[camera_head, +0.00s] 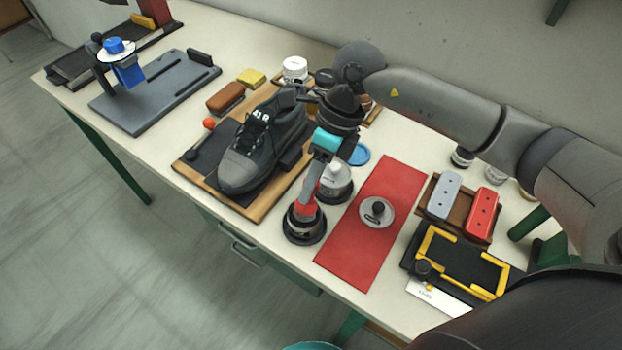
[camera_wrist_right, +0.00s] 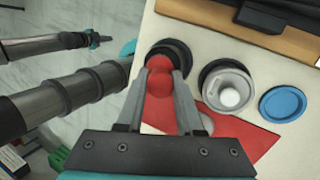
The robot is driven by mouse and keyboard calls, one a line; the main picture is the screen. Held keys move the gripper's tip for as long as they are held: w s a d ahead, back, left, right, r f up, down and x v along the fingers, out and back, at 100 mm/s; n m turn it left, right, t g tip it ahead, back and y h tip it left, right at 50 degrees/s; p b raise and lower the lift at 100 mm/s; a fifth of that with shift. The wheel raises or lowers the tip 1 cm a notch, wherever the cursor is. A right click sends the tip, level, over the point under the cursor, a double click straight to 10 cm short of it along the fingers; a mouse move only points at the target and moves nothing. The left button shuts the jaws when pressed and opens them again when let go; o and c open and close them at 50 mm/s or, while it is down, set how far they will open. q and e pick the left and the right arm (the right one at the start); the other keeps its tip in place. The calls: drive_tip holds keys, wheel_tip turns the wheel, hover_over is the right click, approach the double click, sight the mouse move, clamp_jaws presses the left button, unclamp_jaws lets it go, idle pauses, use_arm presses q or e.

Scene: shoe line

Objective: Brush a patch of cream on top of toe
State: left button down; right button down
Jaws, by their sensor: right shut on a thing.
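A dark grey shoe (camera_head: 262,145) stands on a wooden board with a black mat, its toe (camera_head: 240,168) towards the front left and bare. My right gripper (camera_head: 311,190) is shut on the red knob (camera_head: 305,208) of a round black-based dauber (camera_head: 304,228), in front of the shoe's right side. In the right wrist view the red knob (camera_wrist_right: 160,82) sits between both fingers, above the black base (camera_wrist_right: 178,52). An open jar (camera_head: 335,186) with a pale inside stands just behind it, its blue lid (camera_head: 358,155) beside it. My left gripper shows only in part, and its fingers are unclear.
A red mat (camera_head: 350,245) with a round tin (camera_head: 376,212) lies to the right. Beyond are a tray with grey and red blocks (camera_head: 482,212) and a yellow-edged frame (camera_head: 462,262). Brushes (camera_head: 225,96) and a sponge (camera_head: 251,77) lie behind the shoe.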

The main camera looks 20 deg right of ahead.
drive_tip(key=shift+r+p, duration=2.1)
drive_tip(key=shift+r, duration=1.3)
drive_tip(key=shift+f, duration=0.1)
